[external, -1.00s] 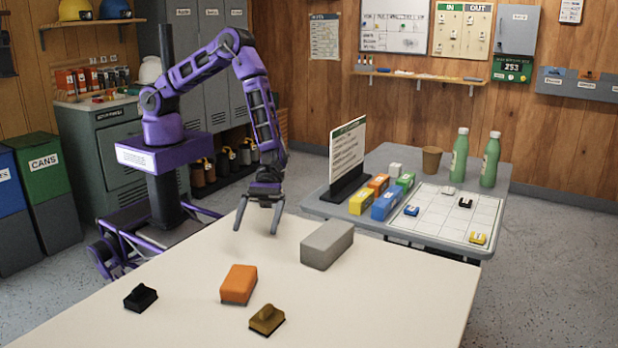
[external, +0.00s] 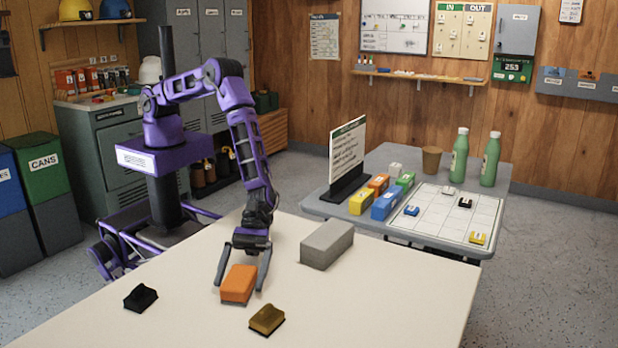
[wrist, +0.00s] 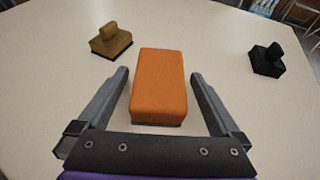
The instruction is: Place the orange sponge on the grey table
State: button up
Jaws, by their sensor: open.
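The orange sponge (external: 238,284) lies flat on the cream table (external: 380,290). In the wrist view the sponge (wrist: 159,85) sits between the two fingers of my gripper (wrist: 160,82), with a gap on each side. My gripper (external: 240,283) is open and low over the cream table, its fingers on either side of the sponge. The grey table (external: 317,207) stands behind and to the right, holding a white grid board (external: 440,215), several small coloured boxes, two green bottles and a sign.
A grey block (external: 327,245) lies right of my gripper. A brown stamp-like piece (external: 267,319) and a black one (external: 140,297) are near the sponge; both show in the wrist view. On the grey table, a brown cup (external: 431,160) stands near the bottles (external: 460,155).

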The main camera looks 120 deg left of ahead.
aim_at(237, 278)
jog(key=shift+x, duration=1.1)
jog(key=c, duration=1.4)
notch_tip(237, 278, up, 10)
jog(key=shift+a+r+p, duration=0.1)
jog(key=shift+p, duration=0.2)
jog(key=s+a+r+n+t+y, duration=0.2)
jog(key=s+a+r+n, duration=0.1)
jog(key=a, duration=0.8)
jog(key=s+a+r+n+t+y, duration=0.3)
jog(key=s+a+r, duration=0.2)
jog(key=a, duration=0.6)
jog(key=s+a+r+n+t+y, duration=0.2)
jog(key=a+r, duration=0.4)
jog(key=a, duration=0.4)
jog(key=shift+s+a+r+n+t+y, duration=0.2)
jog(key=shift+s+n+y, duration=0.15)
jog(key=shift+s+n, duration=0.25)
jog(key=shift+s+a+r+n+t+y, duration=0.1)
jog(key=shift+s+a+n+t+y, duration=0.1)
jog(key=shift+s+n+y, duration=0.3)
jog(key=shift+s, duration=0.15)
